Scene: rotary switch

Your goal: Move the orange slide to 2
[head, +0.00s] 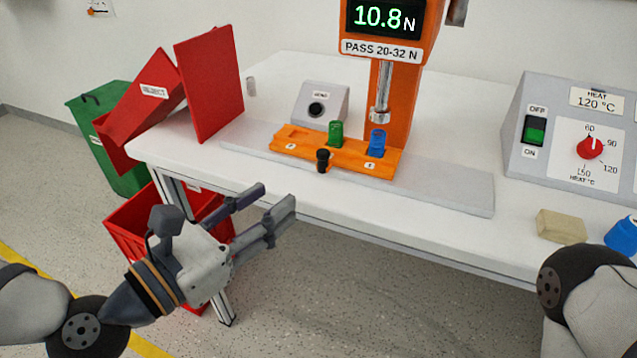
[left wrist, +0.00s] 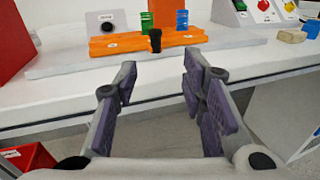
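The orange slide (head: 338,151) lies on a grey rail (head: 440,183) on the white table, below the orange press. It carries a green piece (head: 336,132) and a blue piece (head: 377,141), with a black knob (head: 323,159) at its front edge. The blue piece is near the press plunger (head: 380,108). In the left wrist view the slide (left wrist: 122,43) and black knob (left wrist: 155,38) are ahead of the fingers. My left gripper (head: 268,205) is open and empty, in front of the table edge, left of and nearer than the knob. My right gripper is out of view.
A red panel (head: 211,85) and tilted red reject bin (head: 145,105) stand at the table's left end. A grey button box (head: 321,105) is behind the slide. A heater box (head: 560,145), tan block (head: 561,226) and blue object (head: 622,235) are right.

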